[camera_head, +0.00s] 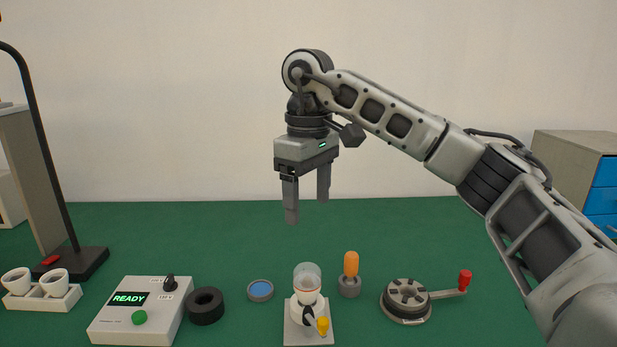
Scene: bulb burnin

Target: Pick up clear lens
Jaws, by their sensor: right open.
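A clear, see-through round piece (307,270), which looks like the clear lens, sits on top of a white fixture (307,296) at the front middle. The fixture stands on a pale square plate (295,335) with a small yellow-tipped lever (323,325) in front. My right gripper (307,211) points down, open and empty, in the air above the clear piece and apart from it. A round disc with a blue face and grey rim (260,290) lies on the green table left of the fixture. My left gripper is not in view.
A black ring (206,306) and a READY box (138,309) stand left. An orange-topped piece (351,272) and a red-knobbed crank device (407,300) stand right. White cups in a tray (43,301) and a lamp (75,262) are far left. The back table is clear.

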